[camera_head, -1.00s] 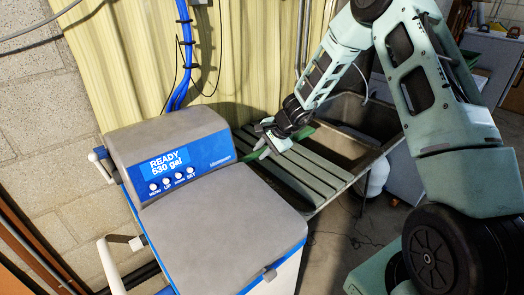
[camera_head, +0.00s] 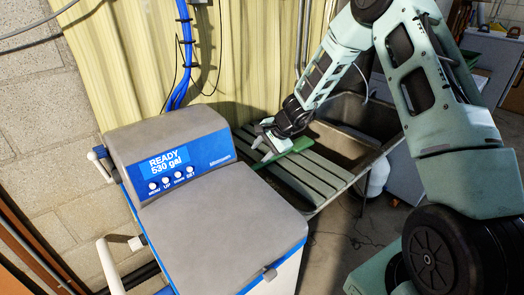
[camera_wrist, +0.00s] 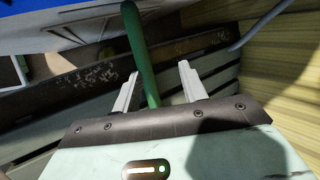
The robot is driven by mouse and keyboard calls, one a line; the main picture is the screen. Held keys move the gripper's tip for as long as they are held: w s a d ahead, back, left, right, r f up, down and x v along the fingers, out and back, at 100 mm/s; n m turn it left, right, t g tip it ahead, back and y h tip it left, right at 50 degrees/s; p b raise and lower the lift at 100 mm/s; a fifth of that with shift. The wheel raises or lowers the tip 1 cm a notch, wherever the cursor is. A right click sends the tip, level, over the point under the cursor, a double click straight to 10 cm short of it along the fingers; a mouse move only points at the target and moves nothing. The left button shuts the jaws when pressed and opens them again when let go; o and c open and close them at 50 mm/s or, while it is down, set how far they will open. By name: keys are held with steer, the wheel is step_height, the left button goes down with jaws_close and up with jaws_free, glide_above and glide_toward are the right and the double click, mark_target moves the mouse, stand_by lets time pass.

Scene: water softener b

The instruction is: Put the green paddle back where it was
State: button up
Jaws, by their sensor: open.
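The green paddle (camera_head: 297,146) lies on or just above the slatted rack of the sink, next to my gripper in the head view. In the wrist view its long green handle (camera_wrist: 143,50) runs between my spread fingers, with a gap on each side. My gripper (camera_head: 262,151) is open over the rack's back left part, and its fingers also show open in the wrist view (camera_wrist: 160,72). Whether the paddle rests fully on the slats is hard to tell.
The slatted rack (camera_head: 305,177) spans the left of a metal sink (camera_head: 345,145). The grey water softener (camera_head: 220,215) with a blue display panel stands close at left. A corrugated yellow wall (camera_head: 235,65) is behind.

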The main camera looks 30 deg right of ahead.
steer(key=v, duration=1.3)
steer(key=s+a+r+n, duration=0.1)
steer(key=a+n, duration=0.1)
steer(key=a, duration=0.2)
steer(key=s+a+r+n+g, duration=0.1)
steer(key=s+a+n, duration=0.1)
steer(key=a, duration=0.3)
steer(key=s+a+n+g+y, duration=0.1)
steer(key=s+a, duration=0.1)
steer(key=a, duration=0.3)
steer(key=shift+s+r+n, duration=0.15)
steer(key=shift+r+n, duration=0.25)
steer(key=s+a+r+n+g+h, duration=0.1)
steer(key=s+a+n+g, duration=0.1)
steer(key=s+a+n, duration=0.55)
steer(key=s+a+r+n+g+h, duration=0.1)
steer(key=s+a+n+g, duration=0.3)
steer(key=s, duration=0.6)
steer(key=s+n+t+h, duration=0.2)
steer(key=s+n, duration=0.3)
steer(key=s, duration=0.5)
steer(key=shift+s+a+r, duration=0.2)
steer(key=shift+s+a, duration=0.15)
steer(key=shift+n, duration=0.25)
